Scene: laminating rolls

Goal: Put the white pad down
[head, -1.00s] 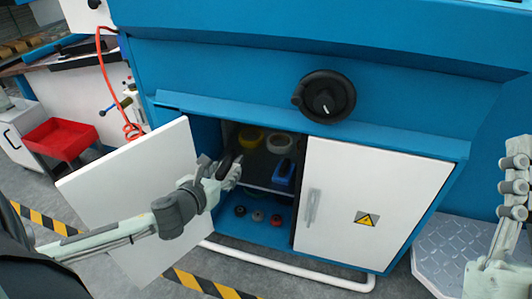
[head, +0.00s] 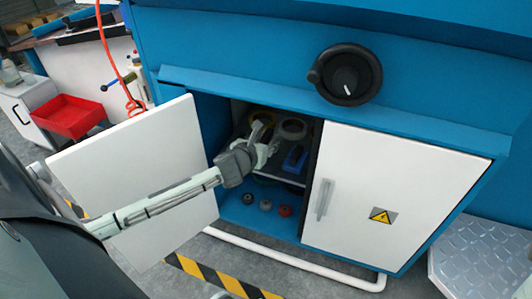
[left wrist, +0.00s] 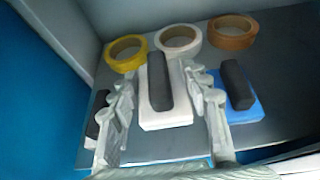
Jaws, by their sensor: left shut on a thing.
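The white pad (left wrist: 182,108) with its dark handle (left wrist: 160,88) is between the fingers of my left gripper (left wrist: 159,76), at the cabinet shelf (left wrist: 155,148). My left gripper also shows in the head view (head: 267,145), inside the open cabinet, where it hides most of the pad. The gripper is shut on the pad. The pad looks level and low over the shelf; I cannot tell whether its underside touches. A blue pad (left wrist: 243,107) with a dark handle lies just right of it. My right gripper is not in view.
Yellow (left wrist: 125,61), white (left wrist: 178,47) and brown (left wrist: 232,42) tape rolls stand behind the pads. Another dark-topped item is partly hidden beyond the left finger. The open white door (head: 130,170) is left of my arm; the closed door (head: 385,195) is right.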

